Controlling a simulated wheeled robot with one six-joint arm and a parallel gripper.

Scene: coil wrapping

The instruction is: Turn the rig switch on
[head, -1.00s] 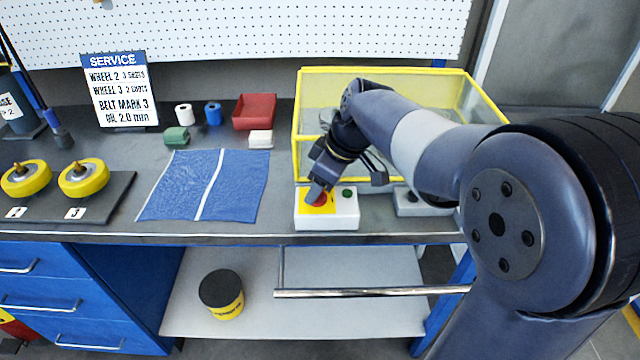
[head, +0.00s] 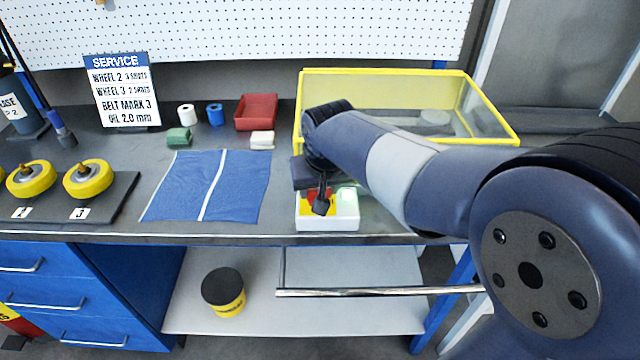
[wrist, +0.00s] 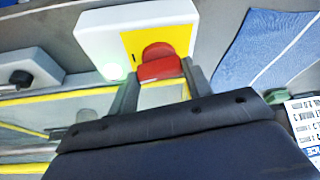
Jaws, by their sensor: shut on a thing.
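The rig switch is a white box (head: 328,224) with a yellow plate and a red knob, at the bench's front edge below the yellow-framed enclosure. In the wrist view the red knob (wrist: 160,62) stands on the yellow plate (wrist: 180,38). A green lamp (head: 347,195) on the box glows bright; in the wrist view the lamp (wrist: 113,72) is pale green. My gripper (wrist: 160,84) is shut on the red knob, a finger on each side of it. In the head view my gripper (head: 320,204) covers most of the knob.
A yellow-framed clear enclosure (head: 400,72) stands behind the switch. A grey box with a black knob (wrist: 22,78) sits beside it. A blue cloth (head: 235,185) lies to the left, with yellow wheels (head: 88,180) farther left. A lidded tub (head: 224,292) is on the lower shelf.

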